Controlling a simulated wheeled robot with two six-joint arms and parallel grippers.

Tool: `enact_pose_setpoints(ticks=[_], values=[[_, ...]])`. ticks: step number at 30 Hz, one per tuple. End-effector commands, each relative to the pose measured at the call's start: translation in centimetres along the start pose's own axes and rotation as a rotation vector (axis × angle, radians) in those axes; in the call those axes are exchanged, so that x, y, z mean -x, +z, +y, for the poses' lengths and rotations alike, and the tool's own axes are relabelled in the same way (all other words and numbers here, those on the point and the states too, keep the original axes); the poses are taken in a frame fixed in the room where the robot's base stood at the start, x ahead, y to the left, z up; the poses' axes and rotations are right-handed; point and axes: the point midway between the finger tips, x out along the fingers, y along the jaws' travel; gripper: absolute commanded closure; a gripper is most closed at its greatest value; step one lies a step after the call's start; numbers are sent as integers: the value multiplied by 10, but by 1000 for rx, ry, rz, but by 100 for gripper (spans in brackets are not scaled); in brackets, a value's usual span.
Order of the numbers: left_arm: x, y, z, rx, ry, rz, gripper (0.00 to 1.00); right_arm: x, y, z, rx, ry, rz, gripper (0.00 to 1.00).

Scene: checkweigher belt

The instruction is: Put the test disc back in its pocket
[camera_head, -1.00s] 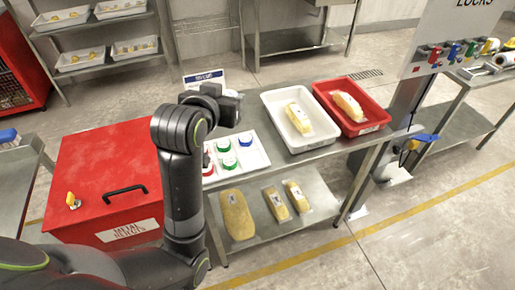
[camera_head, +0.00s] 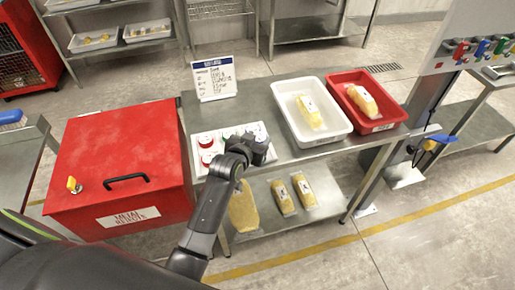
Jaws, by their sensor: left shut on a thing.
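The white disc tray (camera_head: 196,167) lies at the left end of the steel table. Red-and-white discs (camera_head: 206,140) sit in its left column, and a green one (camera_head: 228,133) shows at its back. My left gripper (camera_head: 258,152) is over the right part of the tray, shut on a test disc. The gripper and wrist hide that disc and the pockets below, so I cannot tell its colour or whether it touches the tray. My right gripper is not in view.
A sign (camera_head: 215,78) stands behind the tray. To the right are a white tub (camera_head: 284,98) and a red tub (camera_head: 398,112) with yellow packs. A red metal-rejects box (camera_head: 115,150) stands left. More packs (camera_head: 283,197) lie on the lower shelf.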

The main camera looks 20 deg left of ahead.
Motion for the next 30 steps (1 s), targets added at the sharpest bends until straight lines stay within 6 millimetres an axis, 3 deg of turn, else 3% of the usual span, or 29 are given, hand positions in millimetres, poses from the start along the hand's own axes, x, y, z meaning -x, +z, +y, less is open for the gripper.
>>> enact_pose_setpoints(ticks=[12,24,25,27,30], values=[[-17,39,0,-1,0,1,82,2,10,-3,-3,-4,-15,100],[-19,44,0,-1,0,2,82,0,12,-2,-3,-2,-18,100],[-19,44,0,-1,0,3,53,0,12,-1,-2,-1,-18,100],[-18,43,0,-1,0,2,47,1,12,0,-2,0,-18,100],[-18,43,0,-1,0,2,47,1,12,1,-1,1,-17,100]])
